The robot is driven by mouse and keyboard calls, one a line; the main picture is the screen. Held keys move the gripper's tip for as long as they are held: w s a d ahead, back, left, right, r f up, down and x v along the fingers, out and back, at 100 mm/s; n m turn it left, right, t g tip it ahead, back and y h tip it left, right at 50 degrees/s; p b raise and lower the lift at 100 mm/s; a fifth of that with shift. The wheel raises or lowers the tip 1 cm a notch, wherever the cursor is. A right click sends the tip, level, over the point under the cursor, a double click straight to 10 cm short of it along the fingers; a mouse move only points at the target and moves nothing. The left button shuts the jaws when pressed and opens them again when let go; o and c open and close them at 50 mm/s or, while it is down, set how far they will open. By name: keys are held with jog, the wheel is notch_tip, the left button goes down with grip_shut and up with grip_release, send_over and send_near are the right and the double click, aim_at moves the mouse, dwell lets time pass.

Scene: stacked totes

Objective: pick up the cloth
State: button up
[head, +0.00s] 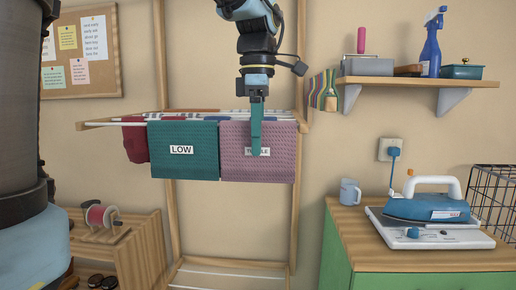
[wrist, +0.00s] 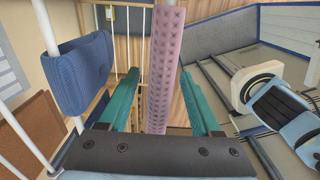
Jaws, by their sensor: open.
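A mauve waffle-textured cloth (head: 235,165) hangs over the drying rack, with a label partly hidden by my finger. In the wrist view the mauve cloth (wrist: 163,70) runs as a narrow strip between my teal fingers. My gripper (head: 256,150) points down at the cloth, one finger showing in front of it. In the wrist view my gripper (wrist: 159,78) is open, its fingers on either side of the cloth with gaps. A teal cloth (head: 180,165) labelled LOW hangs just to the left.
The wooden drying rack (head: 171,220) also holds a dark red cloth (head: 134,142). A blue cloth (wrist: 85,72) hangs at left in the wrist view. An iron (head: 428,206) and a mug (head: 350,191) stand on the right cabinet. A shelf (head: 415,82) is above.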

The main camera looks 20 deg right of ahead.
grip_shut()
dwell(0.5)
